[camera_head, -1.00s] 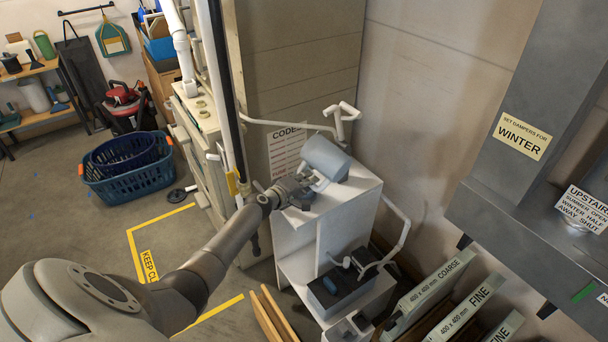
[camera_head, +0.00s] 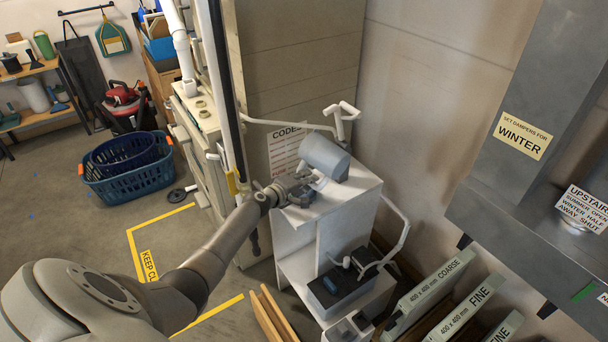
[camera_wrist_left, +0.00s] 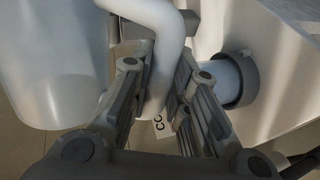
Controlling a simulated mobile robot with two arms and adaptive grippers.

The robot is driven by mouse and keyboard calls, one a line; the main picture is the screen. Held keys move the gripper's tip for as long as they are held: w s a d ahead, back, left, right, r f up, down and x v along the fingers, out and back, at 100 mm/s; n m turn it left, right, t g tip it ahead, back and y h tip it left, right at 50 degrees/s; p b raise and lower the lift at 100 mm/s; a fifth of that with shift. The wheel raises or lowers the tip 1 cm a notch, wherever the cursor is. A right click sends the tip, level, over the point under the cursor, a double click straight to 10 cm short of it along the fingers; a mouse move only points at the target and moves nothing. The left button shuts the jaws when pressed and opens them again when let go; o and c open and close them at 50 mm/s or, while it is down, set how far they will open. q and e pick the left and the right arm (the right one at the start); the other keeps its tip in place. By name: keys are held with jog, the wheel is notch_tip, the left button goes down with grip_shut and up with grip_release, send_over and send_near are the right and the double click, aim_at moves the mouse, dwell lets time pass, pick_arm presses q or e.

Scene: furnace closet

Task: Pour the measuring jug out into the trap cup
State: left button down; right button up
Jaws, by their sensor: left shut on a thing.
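The measuring jug (camera_head: 325,154) is a grey-blue cylinder lying steeply tilted above the white stand in the head view. My left gripper (camera_head: 299,191) is at its near left side. In the left wrist view the jug's pale wall (camera_wrist_left: 45,75) fills the left side, and its white handle passes between the fingers of my left gripper (camera_wrist_left: 163,100), which are shut on it. White trap pipes (camera_head: 342,118) stand behind the jug. I cannot make out the trap cup's opening or any liquid. My right gripper is not in view.
The white stand (camera_head: 350,204) has a lower shelf with a dark box (camera_head: 340,292) and a pale tube beside it. A furnace duct (camera_head: 530,110) and labelled filters (camera_head: 430,290) are at the right. Baskets (camera_head: 130,170) sit on the floor at the left.

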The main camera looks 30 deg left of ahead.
pick_arm(q)
jog(key=shift+d+f+n+h+b, duration=0.15)
jog(key=shift+f+n+b, duration=0.15)
jog(key=shift+f+b, duration=0.25)
jog(key=shift+d+f+n+h+b, duration=0.15)
jog(key=shift+f+n+b, duration=0.15)
jog(key=shift+f+b, duration=0.25)
dwell(0.4)
